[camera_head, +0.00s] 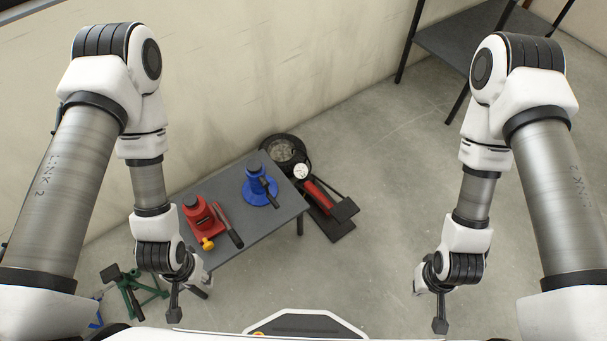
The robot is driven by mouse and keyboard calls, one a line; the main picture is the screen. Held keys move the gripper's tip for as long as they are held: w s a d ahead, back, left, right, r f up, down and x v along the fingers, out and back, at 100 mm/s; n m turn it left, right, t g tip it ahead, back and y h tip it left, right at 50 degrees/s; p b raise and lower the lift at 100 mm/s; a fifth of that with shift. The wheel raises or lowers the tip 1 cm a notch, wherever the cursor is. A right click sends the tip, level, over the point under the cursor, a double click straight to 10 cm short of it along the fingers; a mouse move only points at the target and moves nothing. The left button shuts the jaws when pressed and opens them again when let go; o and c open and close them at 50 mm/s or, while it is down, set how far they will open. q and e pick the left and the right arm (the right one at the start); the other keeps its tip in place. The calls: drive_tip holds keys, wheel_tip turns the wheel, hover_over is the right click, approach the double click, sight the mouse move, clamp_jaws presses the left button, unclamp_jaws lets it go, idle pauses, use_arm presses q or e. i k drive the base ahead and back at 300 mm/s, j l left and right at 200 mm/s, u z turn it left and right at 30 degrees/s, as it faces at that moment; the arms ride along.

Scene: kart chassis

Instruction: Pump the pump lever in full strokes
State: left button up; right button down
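A grey table (262,226) stands by the wall. On it are a red bottle jack (198,212) with a yellow knob and a dark lever (234,238), and a blue jack (257,183) with a dark handle (270,194). A red foot pump (322,200) with a round gauge (300,171) and a black pedal lever (344,209) is on the floor right of the table. My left gripper (174,310) points down near the table's near-left end, apart from the levers. My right gripper (440,322) hangs over bare floor at right. Both are seen edge-on; finger openings are unclear.
A wheel (284,150) is on the floor behind the table, against the wall. A green stand (140,293) is on the floor at lower left, partly hidden by my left arm. A dark shelf or bench (460,40) stands at the back right. Floor between is clear.

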sight(233, 235)
drive_tip(key=j+u, duration=0.15)
drive_tip(key=u, duration=0.25)
drive_tip(key=i+j+u, duration=0.15)
drive_tip(key=u, duration=0.2)
drive_tip(key=j+z, duration=0.2)
drive_tip(key=j, duration=0.2)
drive_tip(key=k+j+z, duration=0.15)
drive_tip(key=j, duration=0.3)
drive_tip(key=j+z, duration=0.2)
drive_tip(key=j, duration=0.2)
drive_tip(key=k+j+z, duration=0.2)
drive_tip(key=j, duration=0.2)
drive_tip(key=i, duration=0.1)
